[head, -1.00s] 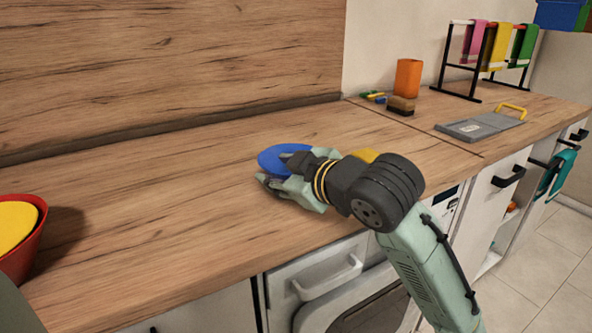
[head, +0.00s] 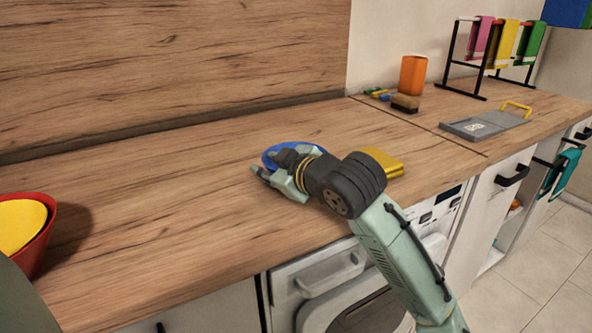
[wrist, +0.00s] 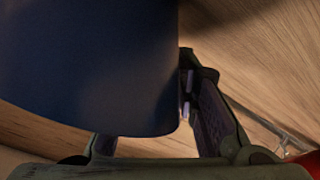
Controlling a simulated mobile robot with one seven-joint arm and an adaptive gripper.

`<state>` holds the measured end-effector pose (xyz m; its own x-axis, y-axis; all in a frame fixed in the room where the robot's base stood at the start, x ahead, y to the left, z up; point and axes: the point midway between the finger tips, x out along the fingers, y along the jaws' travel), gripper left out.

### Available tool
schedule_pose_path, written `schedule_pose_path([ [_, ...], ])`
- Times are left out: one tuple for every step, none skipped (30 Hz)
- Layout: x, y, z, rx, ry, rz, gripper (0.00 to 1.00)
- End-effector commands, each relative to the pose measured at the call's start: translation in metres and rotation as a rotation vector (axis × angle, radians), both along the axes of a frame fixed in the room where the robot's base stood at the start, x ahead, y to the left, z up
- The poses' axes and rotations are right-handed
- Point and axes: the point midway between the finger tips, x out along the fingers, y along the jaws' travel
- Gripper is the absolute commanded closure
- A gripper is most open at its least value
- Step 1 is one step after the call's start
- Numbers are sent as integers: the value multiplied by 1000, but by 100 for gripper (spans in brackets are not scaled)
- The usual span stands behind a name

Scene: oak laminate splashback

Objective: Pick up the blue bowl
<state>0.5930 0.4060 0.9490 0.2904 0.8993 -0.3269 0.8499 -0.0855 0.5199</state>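The blue bowl (head: 295,149) sits on the wooden counter, partly hidden behind my gripper in the head view. My gripper (head: 271,164) is low over the counter at the bowl's near side, with its fingers apart. One finger is in front of the bowl, and the other overlaps it in the picture. In the wrist view the bowl (wrist: 90,65) fills the upper left as a large dark blue shape. One finger shows just right of its edge; the other is mostly hidden behind the bowl. I cannot tell whether either finger touches it.
A red bowl (head: 42,240) with a yellow item (head: 18,226) stands at far left. A folded yellow cloth (head: 384,160) lies beside my wrist. An orange cup (head: 413,75), a brush (head: 405,103), a grey tray (head: 484,126) and a towel rack stand right. The counter's left middle is clear.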

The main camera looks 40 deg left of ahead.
Motion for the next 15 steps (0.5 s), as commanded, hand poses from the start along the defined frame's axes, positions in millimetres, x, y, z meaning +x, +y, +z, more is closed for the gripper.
schedule_pose_path([
  [0,0,0,0,0,1,78],
  [0,0,0,0,0,1,80],
  [0,0,0,0,0,1,83],
  [0,0,0,-1,1,0,85],
  [0,0,0,-1,1,0,87],
  [0,0,0,-1,1,0,90],
  [0,0,0,-2,1,1,92],
  [0,0,0,-2,1,1,94],
  [0,0,-1,-2,1,1,96],
  [0,0,-1,-2,1,1,98],
  [0,0,-1,-2,1,1,100],
  [-1,0,-1,-2,1,1,100],
  [0,0,-1,-2,1,1,100],
  [-1,0,-1,-2,1,1,100],
  [-1,0,-1,-2,1,2,100],
])
